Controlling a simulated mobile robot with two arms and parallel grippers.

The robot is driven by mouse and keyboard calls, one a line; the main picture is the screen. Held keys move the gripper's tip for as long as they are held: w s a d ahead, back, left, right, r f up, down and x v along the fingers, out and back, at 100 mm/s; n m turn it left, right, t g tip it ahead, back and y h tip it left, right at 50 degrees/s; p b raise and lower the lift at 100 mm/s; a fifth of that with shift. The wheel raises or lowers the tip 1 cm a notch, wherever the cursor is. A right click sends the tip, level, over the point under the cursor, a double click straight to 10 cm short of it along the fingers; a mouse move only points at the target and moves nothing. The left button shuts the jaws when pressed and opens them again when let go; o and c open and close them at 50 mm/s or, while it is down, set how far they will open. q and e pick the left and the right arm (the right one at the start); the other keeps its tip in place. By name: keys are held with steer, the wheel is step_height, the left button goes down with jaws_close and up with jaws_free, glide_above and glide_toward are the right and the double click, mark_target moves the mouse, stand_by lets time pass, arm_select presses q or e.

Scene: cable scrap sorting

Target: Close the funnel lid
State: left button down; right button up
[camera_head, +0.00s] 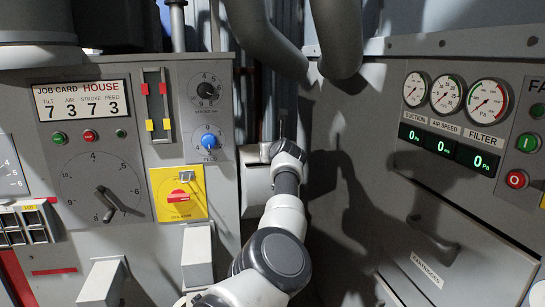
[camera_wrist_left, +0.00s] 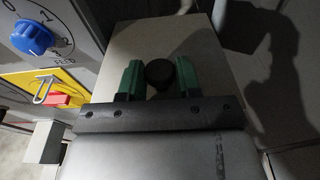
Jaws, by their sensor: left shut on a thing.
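My left gripper (camera_wrist_left: 158,68) has its two green fingers on either side of a round black knob (camera_wrist_left: 160,78) and is shut on it. The knob stands on a flat pale grey panel (camera_wrist_left: 118,42), which looks like the funnel lid. In the head view my left arm reaches up the middle, and its wrist (camera_head: 286,155) is in front of a pale grey box-like part (camera_head: 257,184) in the gap between the two machines. The fingers and the knob are hidden there, and the lid's tilt cannot be told. My right gripper is not in view.
A control panel with a blue knob (camera_head: 209,141) and a yellow plate with a red switch (camera_head: 180,195) is close on the left. A grey cabinet with gauges (camera_head: 446,94) and a drawer handle (camera_head: 434,243) stands on the right. Thick grey pipes (camera_head: 268,42) hang above.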

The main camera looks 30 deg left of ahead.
arm_select(q)
steer(key=shift+f, duration=0.3)
steer(key=shift+s+f+t+y+b, duration=0.1)
steer(key=shift+f+t+y+b, duration=0.15)
steer(key=shift+b, duration=0.45)
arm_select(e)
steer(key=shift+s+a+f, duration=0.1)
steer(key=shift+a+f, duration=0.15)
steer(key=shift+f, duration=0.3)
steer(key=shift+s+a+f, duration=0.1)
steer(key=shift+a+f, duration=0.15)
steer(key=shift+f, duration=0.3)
arm_select(q)
steer(key=shift+d, duration=0.1)
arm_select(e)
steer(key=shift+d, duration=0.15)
arm_select(q)
steer(key=c, duration=0.8)
jaws_free()
steer(key=shift+f, duration=0.1)
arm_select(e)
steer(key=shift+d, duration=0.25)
